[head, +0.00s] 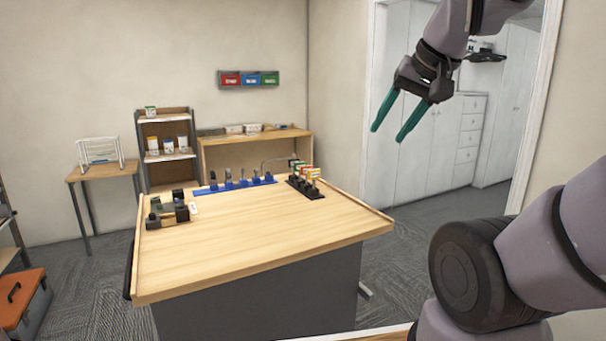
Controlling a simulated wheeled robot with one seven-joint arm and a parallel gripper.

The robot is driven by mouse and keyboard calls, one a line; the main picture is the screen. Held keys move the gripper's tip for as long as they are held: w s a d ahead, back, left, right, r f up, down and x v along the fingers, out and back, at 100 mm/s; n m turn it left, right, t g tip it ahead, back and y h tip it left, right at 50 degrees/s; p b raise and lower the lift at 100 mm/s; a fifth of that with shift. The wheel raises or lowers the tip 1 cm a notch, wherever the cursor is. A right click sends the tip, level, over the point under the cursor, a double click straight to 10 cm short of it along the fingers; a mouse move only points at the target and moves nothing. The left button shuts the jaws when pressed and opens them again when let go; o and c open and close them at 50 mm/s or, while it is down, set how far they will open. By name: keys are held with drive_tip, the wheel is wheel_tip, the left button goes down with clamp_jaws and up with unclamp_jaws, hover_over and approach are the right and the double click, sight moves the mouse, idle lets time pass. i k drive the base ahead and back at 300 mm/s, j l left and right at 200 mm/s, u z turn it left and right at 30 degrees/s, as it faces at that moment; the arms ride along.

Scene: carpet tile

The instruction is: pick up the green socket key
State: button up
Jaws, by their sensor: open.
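A black rack (305,188) stands at the back right corner of the wooden workbench (260,235). Several small upright pieces with coloured tops sit in it, with green, red and orange showing. The green piece (298,163) appears to be the green socket key; it is small, partly overlapped by its neighbours, and its shape is unclear. My gripper (388,135) is open and empty, with its two teal fingers apart and pointing down to the left. It is high up, to the right of the rack and well clear of it.
A blue rack (235,186) with several grey upright tools runs along the bench's back edge. Dark blocks (167,212) sit at the back left. The bench's front and middle are clear. An orange toolbox (20,298) is on the floor.

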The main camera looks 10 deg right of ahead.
sight(297, 165)
drive_tip(key=l+z, duration=0.1)
drive_tip(key=z, duration=1.35)
drive_tip(key=i+z, duration=0.3)
drive_tip(key=i, duration=1.15)
drive_tip(key=i+u, duration=0.5)
drive_tip(key=i+l+u, duration=0.15)
drive_tip(key=i+u, duration=0.35)
drive_tip(key=i, duration=0.2)
drive_tip(key=i+j+u, duration=0.15)
drive_tip(key=i+u, duration=0.3)
drive_tip(key=i, duration=0.15)
drive_tip(key=i+l+u, duration=0.1)
drive_tip(key=i+u, duration=0.35)
drive_tip(key=i, duration=0.2)
drive_tip(key=i+l+u, duration=0.1)
drive_tip(key=i+u, duration=0.3)
drive_tip(key=i+l+u, duration=0.35)
drive_tip(key=i, duration=0.3)
drive_tip(key=u, duration=1.6)
